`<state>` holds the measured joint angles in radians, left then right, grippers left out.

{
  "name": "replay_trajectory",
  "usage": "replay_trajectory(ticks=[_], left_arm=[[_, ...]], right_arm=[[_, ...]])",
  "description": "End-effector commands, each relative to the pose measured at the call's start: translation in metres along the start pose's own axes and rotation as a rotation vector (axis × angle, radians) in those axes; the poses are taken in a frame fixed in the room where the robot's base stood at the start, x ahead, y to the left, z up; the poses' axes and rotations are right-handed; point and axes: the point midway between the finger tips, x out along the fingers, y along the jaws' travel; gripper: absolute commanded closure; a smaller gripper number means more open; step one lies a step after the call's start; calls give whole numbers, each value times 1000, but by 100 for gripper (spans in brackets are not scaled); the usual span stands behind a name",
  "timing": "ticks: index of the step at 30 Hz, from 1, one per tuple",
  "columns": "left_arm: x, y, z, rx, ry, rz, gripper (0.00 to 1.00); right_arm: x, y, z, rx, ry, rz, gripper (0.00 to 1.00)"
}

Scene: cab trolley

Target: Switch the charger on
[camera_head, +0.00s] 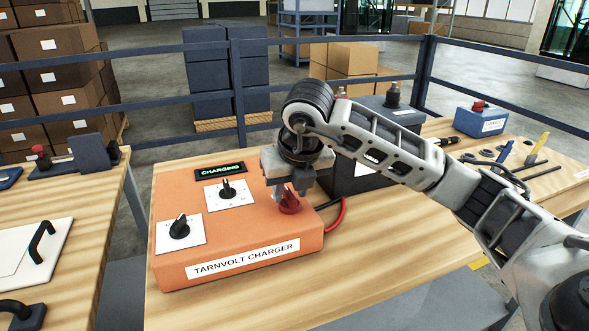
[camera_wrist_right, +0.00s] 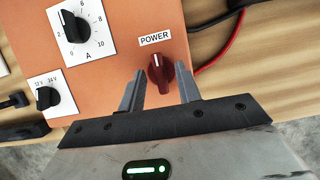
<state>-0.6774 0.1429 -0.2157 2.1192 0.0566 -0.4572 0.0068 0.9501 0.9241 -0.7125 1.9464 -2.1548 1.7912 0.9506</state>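The orange charger (camera_head: 240,235), labelled TARNVOLT CHARGER, sits on a wooden bench. Its small display (camera_head: 220,170) reads CHARGING in lit green letters. The red POWER knob (camera_head: 290,204) is at its right side; in the wrist view the knob (camera_wrist_right: 160,72) has its white mark towards the POWER label (camera_wrist_right: 155,38). My right gripper (camera_head: 290,190) is over the knob. In the wrist view its fingers (camera_wrist_right: 160,88) are open, one on each side of the knob, with visible gaps. My left gripper is not in view.
Two black dials (camera_head: 227,189) (camera_head: 180,227) are on the charger's top. Red and black cables (camera_head: 337,213) leave its right side towards a dark battery-like box (camera_head: 350,180). Tools (camera_head: 535,150) and a blue box (camera_head: 481,121) stand at the right. A blue railing (camera_head: 235,80) runs behind.

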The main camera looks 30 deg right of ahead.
Motion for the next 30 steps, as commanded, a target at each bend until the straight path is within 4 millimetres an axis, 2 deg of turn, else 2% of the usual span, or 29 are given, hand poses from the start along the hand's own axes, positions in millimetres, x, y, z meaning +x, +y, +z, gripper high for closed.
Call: replay_trajectory(ticks=[5, 13, 18, 24, 30], left_arm=[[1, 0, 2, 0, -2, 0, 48], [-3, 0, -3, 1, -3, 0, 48], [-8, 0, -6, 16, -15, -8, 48], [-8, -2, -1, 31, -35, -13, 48], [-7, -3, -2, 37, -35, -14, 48]], right_arm=[[-28, 0, 1, -1, -8, 2, 66], [-99, 0, 3, 0, -11, 0, 66], [-134, -1, 2, 1, -9, -2, 66], [-153, 0, 1, 1, -5, -1, 66], [-156, 0, 0, 2, -3, -1, 66]])
